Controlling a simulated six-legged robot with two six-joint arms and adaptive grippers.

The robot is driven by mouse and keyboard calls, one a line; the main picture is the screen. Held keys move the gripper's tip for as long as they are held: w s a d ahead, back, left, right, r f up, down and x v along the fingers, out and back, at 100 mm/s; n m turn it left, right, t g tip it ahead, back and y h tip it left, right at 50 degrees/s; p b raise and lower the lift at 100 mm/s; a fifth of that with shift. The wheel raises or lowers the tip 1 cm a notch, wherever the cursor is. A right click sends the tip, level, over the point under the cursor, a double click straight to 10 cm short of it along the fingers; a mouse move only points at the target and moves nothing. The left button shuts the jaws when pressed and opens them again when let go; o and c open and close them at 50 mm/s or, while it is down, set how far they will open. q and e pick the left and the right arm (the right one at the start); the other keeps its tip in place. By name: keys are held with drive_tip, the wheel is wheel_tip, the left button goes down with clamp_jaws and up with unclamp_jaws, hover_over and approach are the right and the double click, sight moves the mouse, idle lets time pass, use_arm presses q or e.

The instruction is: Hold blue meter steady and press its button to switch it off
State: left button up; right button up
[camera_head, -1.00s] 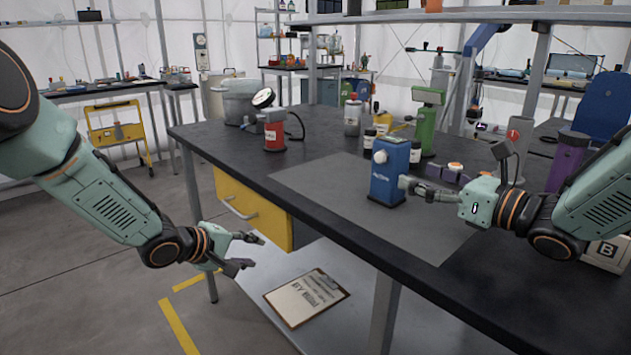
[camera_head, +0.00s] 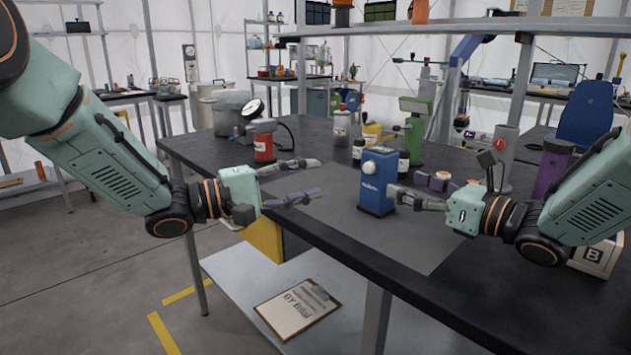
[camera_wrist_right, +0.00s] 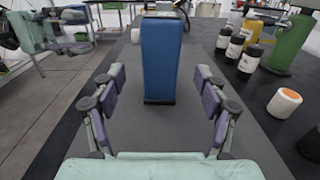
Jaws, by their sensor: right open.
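The blue meter (camera_head: 377,184) stands upright on the grey mat of the bench, with a round white button (camera_head: 368,168) on its upper left face. It also shows in the right wrist view (camera_wrist_right: 160,62), straight ahead between the fingers. My right gripper (camera_head: 398,194) is at the meter's right side; its open fingers (camera_wrist_right: 160,100) flank the view of the meter, which stands just beyond them. My left gripper (camera_head: 305,180) is open and empty, left of the meter at about its height, over the bench's left edge, with a gap between its fingertips and the meter.
A red canister with a gauge (camera_head: 264,142) stands behind my left gripper. Small jars (camera_wrist_right: 235,46) and a green device (camera_head: 415,130) stand behind the meter. A white-orange knob item (camera_wrist_right: 284,103) and a purple cylinder (camera_head: 553,168) are to the right. The mat (camera_head: 420,235) in front is clear.

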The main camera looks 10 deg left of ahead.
sight(391, 179)
use_arm(q)
drive_tip(key=shift+d, duration=0.15)
use_arm(e)
drive_tip(key=shift+w+a, duration=0.15)
drive_tip(key=shift+w, duration=0.05)
drive_tip(key=x, duration=0.6)
drive_tip(key=shift+w+a, duration=0.25)
drive_tip(key=shift+a, duration=0.05)
drive_tip(key=shift+w+a, duration=0.1)
drive_tip(key=shift+a, duration=0.1)
drive_tip(key=shift+c, duration=0.2)
drive_tip(key=c, duration=1.4)
drive_tip(key=shift+c, duration=0.2)
